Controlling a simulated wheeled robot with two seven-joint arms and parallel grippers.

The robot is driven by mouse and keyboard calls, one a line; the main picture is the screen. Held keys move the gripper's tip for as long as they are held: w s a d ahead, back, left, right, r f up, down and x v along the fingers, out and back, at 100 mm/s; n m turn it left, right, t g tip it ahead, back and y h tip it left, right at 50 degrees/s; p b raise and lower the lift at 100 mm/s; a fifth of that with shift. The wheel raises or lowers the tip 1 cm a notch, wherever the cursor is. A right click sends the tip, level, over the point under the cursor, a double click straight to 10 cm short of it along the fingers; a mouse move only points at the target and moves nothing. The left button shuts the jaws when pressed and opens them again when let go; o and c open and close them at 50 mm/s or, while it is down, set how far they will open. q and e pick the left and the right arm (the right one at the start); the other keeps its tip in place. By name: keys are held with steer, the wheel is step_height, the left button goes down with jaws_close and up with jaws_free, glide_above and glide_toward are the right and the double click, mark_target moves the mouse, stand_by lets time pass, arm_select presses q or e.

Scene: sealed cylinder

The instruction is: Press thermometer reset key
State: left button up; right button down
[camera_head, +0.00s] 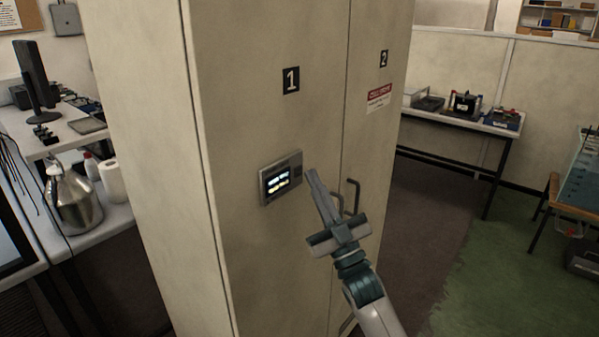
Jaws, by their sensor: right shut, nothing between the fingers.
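The thermometer (281,178) is a small grey panel with a lit screen, mounted on the cabinet door marked 1. Its right side has a darker strip, where the keys are too small to make out. My right gripper (309,174) is shut and empty. Its fingertips point up and stand just to the right of the panel's right edge in the picture. I cannot tell whether they touch the door or panel. My left gripper is not in view.
The tall beige cabinet (255,123) fills the middle. Its dark door handles (352,196) are just right of my right gripper's fingers. A bench with a monitor (36,73) and a metal jug (73,200) stands left. A table with devices (464,105) stands back right.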

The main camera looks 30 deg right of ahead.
steer(key=shift+w+a, duration=0.3)
steer(key=shift+w, duration=0.4)
stand_by(1.1)
steer(key=shift+s, duration=0.1)
stand_by(0.4)
steer(key=shift+s+d, duration=0.3)
steer(key=shift+s, duration=0.3)
steer(key=shift+s+d+p, duration=0.2)
steer(key=shift+s+d, duration=0.1)
steer(key=shift+s, duration=0.5)
steer(key=shift+s+d+p, duration=0.2)
steer(key=shift+s+d, duration=0.15)
steer(key=shift+s, duration=0.4)
steer(key=shift+s+d+p, duration=0.2)
steer(key=shift+s+d, duration=0.1)
steer(key=shift+s, duration=0.5)
